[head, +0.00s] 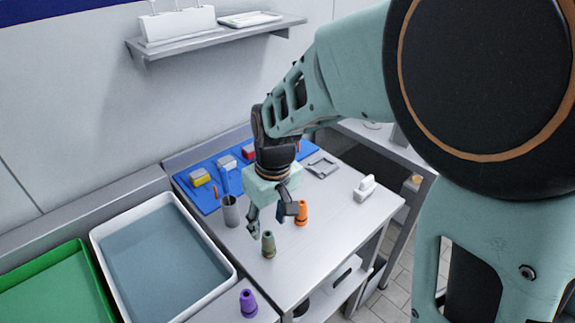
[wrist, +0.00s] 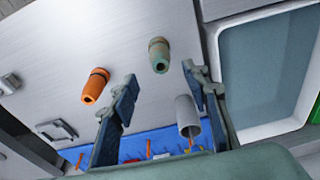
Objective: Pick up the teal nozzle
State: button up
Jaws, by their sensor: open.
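The teal nozzle (head: 268,244), a dull grey-green cone, stands upright on the metal table near its front left edge. In the wrist view the teal nozzle (wrist: 159,55) lies just beyond the gap between my fingertips, clear of both. My gripper (head: 272,219) is open and empty above the table, slightly behind the nozzle in the head view. Both fingers of my gripper (wrist: 161,78) show in the wrist view.
An orange nozzle (head: 302,212) stands close by to the right, and a grey cup (head: 231,211) to the left. A purple nozzle (head: 248,303) is at the front. A white basin (head: 103,240) is at left. The right tabletop is mostly clear.

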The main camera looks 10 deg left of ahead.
aim_at(268, 236)
jog(key=f, duration=0.5)
jog(key=shift+a+f, duration=0.2)
grip_shut()
